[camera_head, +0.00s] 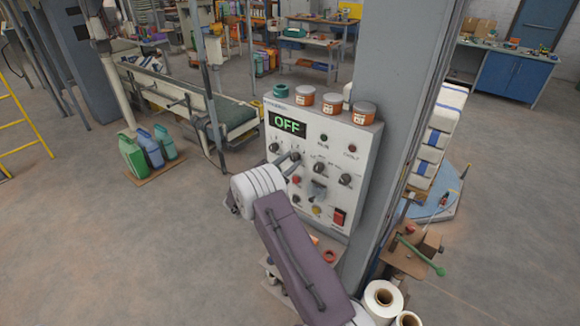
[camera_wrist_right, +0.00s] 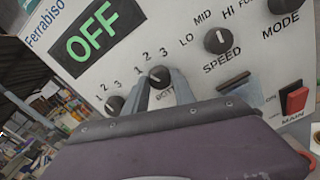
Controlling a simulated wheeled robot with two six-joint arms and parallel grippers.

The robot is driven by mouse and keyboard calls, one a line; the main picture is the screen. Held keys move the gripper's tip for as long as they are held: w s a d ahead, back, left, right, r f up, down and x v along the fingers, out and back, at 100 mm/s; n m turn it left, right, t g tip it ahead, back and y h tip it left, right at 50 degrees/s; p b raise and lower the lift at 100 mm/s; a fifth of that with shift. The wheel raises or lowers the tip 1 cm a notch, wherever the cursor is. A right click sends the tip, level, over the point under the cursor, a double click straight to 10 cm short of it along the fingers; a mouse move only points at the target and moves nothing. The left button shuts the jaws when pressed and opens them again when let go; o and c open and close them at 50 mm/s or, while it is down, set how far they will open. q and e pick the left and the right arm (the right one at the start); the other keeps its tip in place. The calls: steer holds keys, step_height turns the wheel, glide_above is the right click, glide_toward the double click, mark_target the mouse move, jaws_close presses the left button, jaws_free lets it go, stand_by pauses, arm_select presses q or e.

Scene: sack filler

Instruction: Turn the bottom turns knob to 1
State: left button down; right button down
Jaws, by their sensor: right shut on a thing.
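The control box (camera_head: 345,150) has a white front with a green-lit OFF display (camera_head: 287,124), which also shows in the right wrist view (camera_wrist_right: 92,38). My right gripper (camera_wrist_right: 161,88) is shut on this knob, one grey finger on each side. I cannot tell clearly which number its mark points at. In the head view my right gripper (camera_head: 286,162) reaches the panel from the front left. My left gripper is not in view.
A similar 1-2-3 knob (camera_wrist_right: 114,105) sits close left of the gripper. The speed knob (camera_wrist_right: 217,40) and mode knob (camera_wrist_right: 281,5) are to the right, with the red main switch (camera_wrist_right: 296,99) lower right. Several jars (camera_head: 333,103) stand on the box.

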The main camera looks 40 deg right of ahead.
steer(key=shift+n+b, duration=0.6)
steer(key=shift+n, duration=1.5)
steer(key=shift+r, duration=0.1)
steer(key=c, duration=1)
jaws_free()
steer(key=shift+c, duration=0.2)
steer(key=shift+a+f+b, duration=0.2)
steer(key=shift+a+b, duration=0.15)
steer(key=shift+b, duration=0.05)
steer(key=b+v, duration=0.3)
steer(key=v, duration=0.5)
steer(key=shift+r+b, duration=0.2)
steer(key=shift+b, duration=0.2)
steer(key=shift+s, duration=0.15)
